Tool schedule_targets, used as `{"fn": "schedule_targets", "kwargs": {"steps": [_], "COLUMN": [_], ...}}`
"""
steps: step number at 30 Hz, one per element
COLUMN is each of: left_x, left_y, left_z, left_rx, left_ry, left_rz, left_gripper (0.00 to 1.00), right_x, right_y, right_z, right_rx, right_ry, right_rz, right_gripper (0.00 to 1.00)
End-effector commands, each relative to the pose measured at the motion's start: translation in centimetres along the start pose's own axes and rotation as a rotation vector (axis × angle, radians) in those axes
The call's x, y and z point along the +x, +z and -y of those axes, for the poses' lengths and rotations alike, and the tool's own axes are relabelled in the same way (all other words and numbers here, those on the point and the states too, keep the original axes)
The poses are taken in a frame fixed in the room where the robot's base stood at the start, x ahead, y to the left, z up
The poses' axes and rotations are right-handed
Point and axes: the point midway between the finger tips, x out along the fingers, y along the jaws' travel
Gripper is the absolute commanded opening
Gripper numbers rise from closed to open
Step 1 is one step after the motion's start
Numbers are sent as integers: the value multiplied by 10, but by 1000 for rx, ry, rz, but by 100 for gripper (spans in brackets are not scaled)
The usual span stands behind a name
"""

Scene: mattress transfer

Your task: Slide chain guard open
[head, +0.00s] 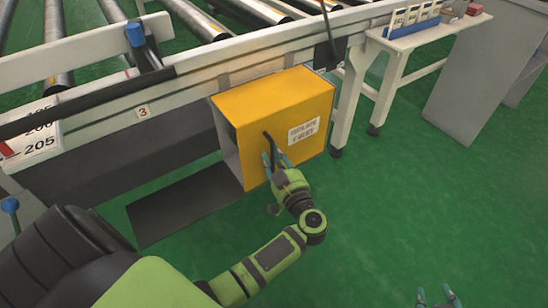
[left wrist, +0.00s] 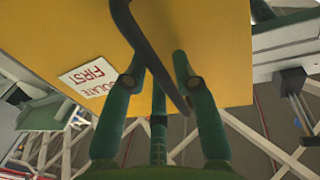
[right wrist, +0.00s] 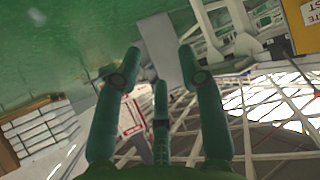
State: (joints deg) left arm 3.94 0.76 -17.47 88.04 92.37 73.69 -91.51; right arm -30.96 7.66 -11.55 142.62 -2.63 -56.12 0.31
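The chain guard (head: 278,93) is a yellow box-shaped cover under the conveyor's side rail, with a black bar handle (head: 269,148) and a white "ISOLATE FIRST" sign (head: 304,131) on its front. My left gripper (head: 273,163) is at the handle, its fingers apart. In the left wrist view the dark handle (left wrist: 152,52) runs diagonally between the open fingers (left wrist: 158,68); whether they touch it I cannot tell. My right gripper (head: 437,295) is low at the right, away from the guard; its fingers are open and empty in the right wrist view (right wrist: 160,65).
A dark flat panel (head: 180,205) lies left of the guard, below the rail. The roller conveyor (head: 200,18) runs behind. A white table (head: 420,32) and a grey cabinet (head: 478,85) stand at the right. The green floor in front of the guard is clear.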

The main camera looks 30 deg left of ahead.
Motion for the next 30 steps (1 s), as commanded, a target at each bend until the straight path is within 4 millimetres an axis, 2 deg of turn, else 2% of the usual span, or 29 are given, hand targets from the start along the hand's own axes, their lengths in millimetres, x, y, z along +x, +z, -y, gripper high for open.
{"fn": "schedule_targets", "kwargs": {"steps": [11,14,19,26,30], "left_x": [0,-1,-2,-4,-6], "left_y": [0,-1,-1,-1,-1], "left_z": [1,3,9,19,25], "left_rx": [1,2,3,3,4], "left_ry": [0,-1,-3,-2,-1], "left_rz": [0,1,2,3,3], "left_gripper": [0,0,0,0,0], "right_x": [-1,-4,-16,-55,-46], "right_y": [2,18,55,116,130], "right_z": [0,-4,-10,-17,-16], "right_rx": [1,6,21,52,54], "right_ry": [0,7,16,23,20], "right_rz": [15,92,286,621,662], "right_gripper": [40,40,40,40,40]}}
